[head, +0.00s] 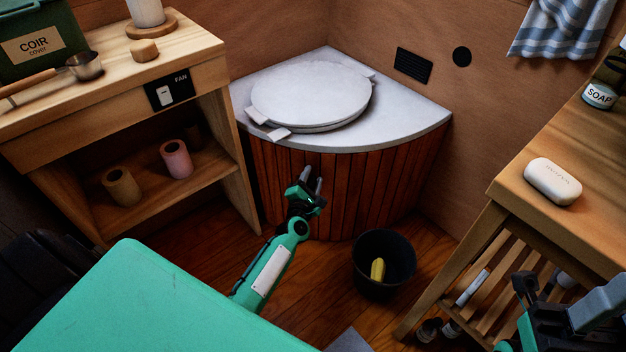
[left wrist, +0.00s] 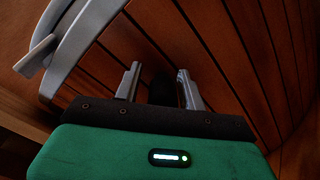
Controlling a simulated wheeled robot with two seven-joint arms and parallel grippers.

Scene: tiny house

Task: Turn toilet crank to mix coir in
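The toilet is a quarter-round corner unit with a pale grey top (head: 405,123), a closed round lid (head: 312,94) and a red-brown slatted wooden front (head: 385,185). My left gripper (head: 312,183) is in front of the slats below the lid. In the left wrist view its two grey fingers (left wrist: 159,88) stand apart, pointing at the slats (left wrist: 225,60). A dark shape shows between them; I cannot tell whether it is the crank or shadow. No crank is clearly seen. My right gripper (head: 568,305) is at the bottom right, partly cut off, its finger opening unclear.
A black bin (head: 361,277) with a yellow item inside stands right of my left arm. A wooden shelf with a green coir box (head: 40,30) is at left. A wooden bench with white soap (head: 552,181) is at right, near my right gripper.

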